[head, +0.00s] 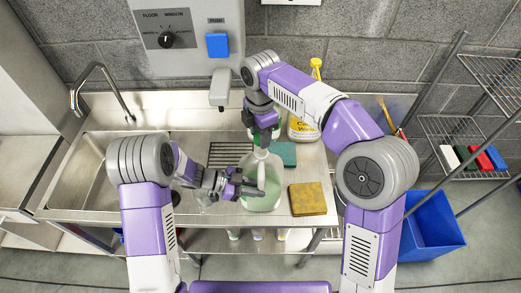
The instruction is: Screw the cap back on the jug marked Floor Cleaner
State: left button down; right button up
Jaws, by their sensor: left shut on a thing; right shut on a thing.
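A translucent jug with pale green liquid (268,179) stands upright on the steel counter (230,217); I cannot read a label on it. My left gripper (252,189) reaches in from the left and is shut on the jug's side. My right gripper (262,146) points down from above, directly over the jug's neck, and is shut. The cap is hidden between its fingers, and I cannot tell whether it touches the neck.
A sink (100,160) is left. A wall dispenser (190,60) hangs behind. A blue bin (436,222) stands at right.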

aim_at(260, 150)
jog(key=shift+f, duration=1.1)
jog(key=shift+f, duration=0.1)
jog(key=shift+f, duration=0.8)
jog(key=shift+f, duration=0.6)
